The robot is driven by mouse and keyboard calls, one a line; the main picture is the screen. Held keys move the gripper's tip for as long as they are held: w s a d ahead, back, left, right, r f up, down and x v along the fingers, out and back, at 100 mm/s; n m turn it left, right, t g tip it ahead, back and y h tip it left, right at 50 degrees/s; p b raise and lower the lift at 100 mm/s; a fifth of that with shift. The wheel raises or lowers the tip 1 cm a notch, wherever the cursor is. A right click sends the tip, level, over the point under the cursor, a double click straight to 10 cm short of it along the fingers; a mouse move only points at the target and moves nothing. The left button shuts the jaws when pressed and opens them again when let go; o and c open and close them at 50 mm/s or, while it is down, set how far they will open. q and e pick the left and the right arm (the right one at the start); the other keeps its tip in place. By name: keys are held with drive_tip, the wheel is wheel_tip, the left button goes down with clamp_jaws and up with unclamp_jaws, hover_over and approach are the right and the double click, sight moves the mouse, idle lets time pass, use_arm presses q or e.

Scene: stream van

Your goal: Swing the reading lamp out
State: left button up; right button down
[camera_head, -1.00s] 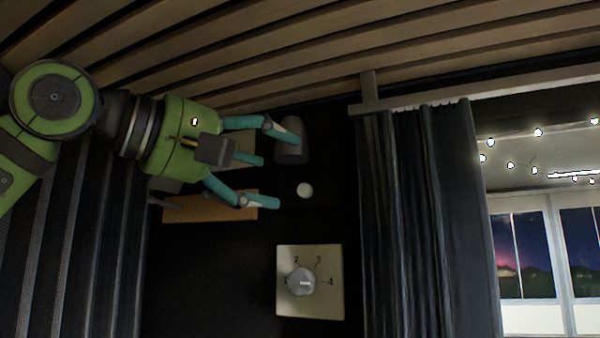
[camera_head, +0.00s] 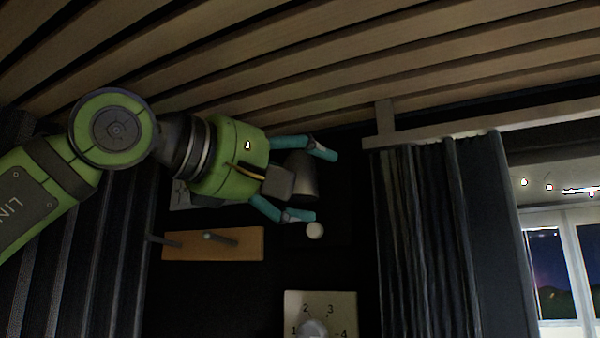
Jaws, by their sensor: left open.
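The reading lamp shows as a dark grey conical shade (camera_head: 303,178) on the dark wall, with a small pale round knob (camera_head: 314,230) below it. My left gripper (camera_head: 326,186) comes in from the left and is open, with its teal fingers spread above and below the shade. The shade sits between the fingers, partly hidden by the gripper; I cannot tell whether they touch it. The lower fingertip is just above the pale knob in the picture. The lamp's arm and mount are not clearly visible. My right gripper is not in view.
A wooden board with pegs (camera_head: 215,244) is on the wall below my gripper. A dial plate (camera_head: 320,312) is at the bottom. A dark curtain (camera_head: 430,230) hangs to the right, beside a window (camera_head: 560,265). Wooden slats (camera_head: 330,60) run overhead.

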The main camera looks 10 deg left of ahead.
use_arm(q)
drive_tip(key=shift+s, duration=0.1)
drive_tip(key=shift+s, duration=0.15)
drive_tip(key=c, duration=1.2)
drive_tip(key=shift+o, duration=0.2)
drive_tip(key=shift+r+g+p, duration=0.3)
drive_tip(key=shift+r+p, duration=0.05)
drive_tip(key=shift+p, duration=0.6)
drive_tip(key=shift+s+f+g+y+p, duration=0.1)
drive_tip(key=shift+f+g+y+p, duration=0.05)
drive_tip(key=shift+g+y+p, duration=0.2)
drive_tip(key=shift+f, duration=0.1)
drive_tip(key=o, duration=1.1)
drive_tip(key=shift+c, duration=0.2)
drive_tip(key=shift+o, duration=0.5)
